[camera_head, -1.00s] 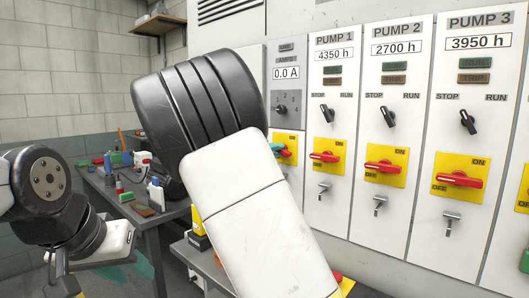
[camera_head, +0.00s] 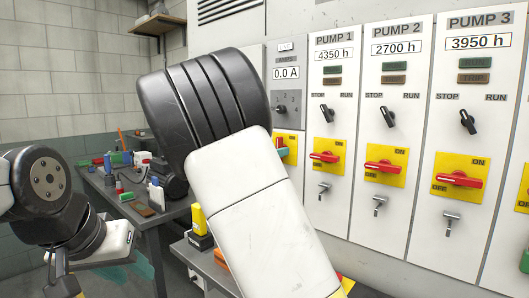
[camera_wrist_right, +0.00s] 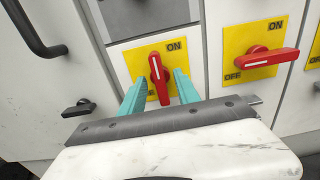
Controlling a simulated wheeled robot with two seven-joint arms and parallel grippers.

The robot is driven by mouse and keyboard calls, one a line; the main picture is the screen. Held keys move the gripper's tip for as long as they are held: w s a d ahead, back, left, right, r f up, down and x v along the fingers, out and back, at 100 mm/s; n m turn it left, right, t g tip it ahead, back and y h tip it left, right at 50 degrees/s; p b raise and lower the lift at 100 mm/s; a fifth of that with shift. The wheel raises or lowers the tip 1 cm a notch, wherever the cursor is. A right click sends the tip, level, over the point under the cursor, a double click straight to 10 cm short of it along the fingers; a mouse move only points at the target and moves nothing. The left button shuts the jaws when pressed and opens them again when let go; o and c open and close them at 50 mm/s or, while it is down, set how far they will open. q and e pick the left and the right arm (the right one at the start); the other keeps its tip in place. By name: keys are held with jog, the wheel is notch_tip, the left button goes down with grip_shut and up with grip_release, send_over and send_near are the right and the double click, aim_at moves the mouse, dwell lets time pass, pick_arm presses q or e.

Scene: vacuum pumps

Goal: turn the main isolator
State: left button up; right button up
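The main isolator is a red handle (camera_wrist_right: 160,92) on a yellow plate (camera_wrist_right: 135,62), left of the pump isolators. In the right wrist view the handle stands upright, near vertical, with ON at the plate's upper right. My right gripper (camera_wrist_right: 160,76) is open, its teal fingers on either side of the handle with gaps visible; contact is not clear.
PUMP 1 (camera_head: 324,157), PUMP 2 (camera_head: 384,166) and PUMP 3 (camera_head: 459,179) isolators have red handles lying crosswise. Small switches and T-handles sit above and below them. A black door handle (camera_wrist_right: 38,32) is left of the isolator. A cluttered bench (camera_head: 160,218) stands behind my arms.

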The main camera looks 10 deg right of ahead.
jog(key=shift+a, duration=0.1)
jog(key=shift+v, duration=0.9)
jog(key=shift+s+a, duration=0.1)
jog(key=shift+v, duration=2.9)
